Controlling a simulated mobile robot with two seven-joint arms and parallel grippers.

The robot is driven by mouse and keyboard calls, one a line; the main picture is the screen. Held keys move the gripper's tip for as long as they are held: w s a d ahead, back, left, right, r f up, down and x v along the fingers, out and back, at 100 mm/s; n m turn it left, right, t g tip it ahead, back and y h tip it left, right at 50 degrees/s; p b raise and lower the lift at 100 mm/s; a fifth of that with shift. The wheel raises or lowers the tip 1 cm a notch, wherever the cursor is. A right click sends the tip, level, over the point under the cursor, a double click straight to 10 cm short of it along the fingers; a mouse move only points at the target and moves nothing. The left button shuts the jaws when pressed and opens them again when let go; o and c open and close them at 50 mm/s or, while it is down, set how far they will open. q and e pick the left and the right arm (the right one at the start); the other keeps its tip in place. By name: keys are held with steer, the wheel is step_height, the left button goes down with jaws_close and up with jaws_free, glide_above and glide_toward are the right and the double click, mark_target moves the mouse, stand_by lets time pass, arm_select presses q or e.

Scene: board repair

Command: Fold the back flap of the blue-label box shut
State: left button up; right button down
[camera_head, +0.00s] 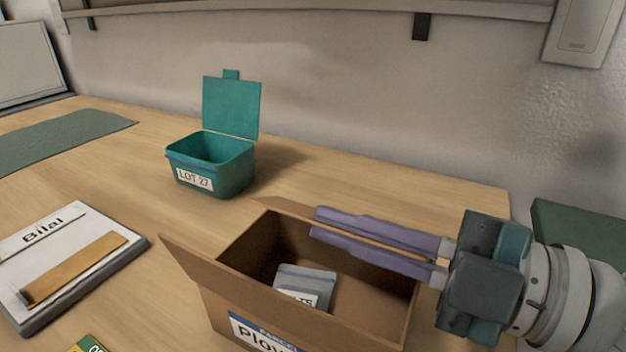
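The blue-label box (233,298) is an open brown carton at the lower middle, with a blue-and-white label (262,333) on its front. Its back flap (286,207) shows as a thin brown strip along the back, mostly hidden by my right gripper. My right gripper (313,224) reaches in from the right. Its two purple fingers lie close together along the back edge, with the strip of flap between them. A left flap (195,263) stands up and leans outward. A grey packet with a white label (305,281) lies inside the box. My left gripper is out of view.
A teal bin (236,176) marked "LOT 27" stands behind the box with its lid (231,107) raised. A clipboard (80,247) marked "Bilal" lies at left. A green mat (60,136) lies at back left. Bare wood separates the bin and box.

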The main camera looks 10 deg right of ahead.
steer(key=shift+f+n, duration=0.1)
steer(key=shift+n, duration=0.2)
steer(key=c, duration=1.5)
jaws_free()
steer(key=shift+c, duration=0.2)
steer(key=shift+o, duration=1)
steer(key=v, duration=1)
steer(key=shift+o, duration=0.3)
